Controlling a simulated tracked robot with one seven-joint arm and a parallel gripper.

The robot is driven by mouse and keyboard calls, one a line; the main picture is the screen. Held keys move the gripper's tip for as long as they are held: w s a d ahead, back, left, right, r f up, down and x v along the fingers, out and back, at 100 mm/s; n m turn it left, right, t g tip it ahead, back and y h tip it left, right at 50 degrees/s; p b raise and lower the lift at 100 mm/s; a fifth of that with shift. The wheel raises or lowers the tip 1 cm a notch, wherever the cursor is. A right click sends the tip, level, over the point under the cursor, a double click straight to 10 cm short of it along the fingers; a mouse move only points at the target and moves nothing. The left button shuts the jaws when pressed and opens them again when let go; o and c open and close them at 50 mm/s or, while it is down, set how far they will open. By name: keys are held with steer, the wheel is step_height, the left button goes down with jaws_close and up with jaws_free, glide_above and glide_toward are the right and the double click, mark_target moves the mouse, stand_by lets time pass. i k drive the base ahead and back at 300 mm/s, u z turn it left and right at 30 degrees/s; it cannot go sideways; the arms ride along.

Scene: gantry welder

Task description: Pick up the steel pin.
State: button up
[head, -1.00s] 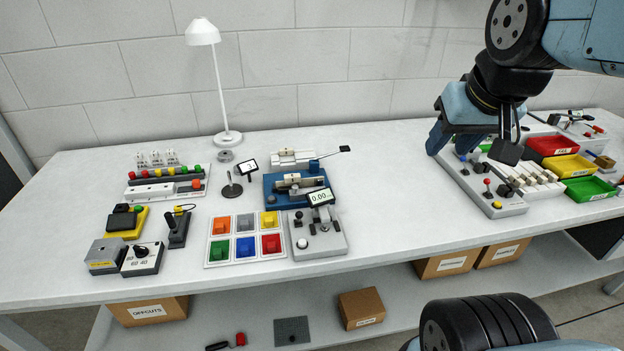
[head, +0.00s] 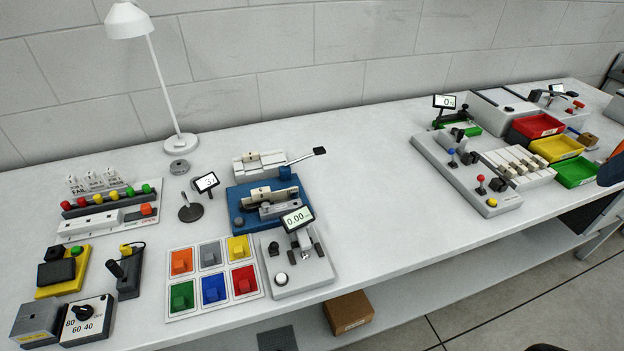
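I cannot make out a steel pin for certain at this size. A grey gauge fixture (head: 312,277) with a small screen (head: 298,218) reading 0.00 stands at the front middle of the bench, with small metal and dark parts on it. Behind it is a blue fixture (head: 238,205) with a pale block and a metal part on top. A small round grey metal piece (head: 180,167) lies by the lamp foot. My gripper is out of view; only a bit of what looks like my arm shows at the right edge.
A tray of coloured blocks (head: 168,312) sits left of the gauge fixture. A white lamp (head: 166,90) stands behind. A grey lever panel (head: 455,178) and red (head: 536,127), yellow and green bins fill the right. The white bench top (head: 385,185) is clear between.

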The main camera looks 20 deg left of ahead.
mark_target(265, 205)
steer(key=z, duration=0.8)
steer(key=k, duration=1.8)
steer(key=u, duration=1.55)
steer(key=i, duration=1)
steer(key=z, duration=0.1)
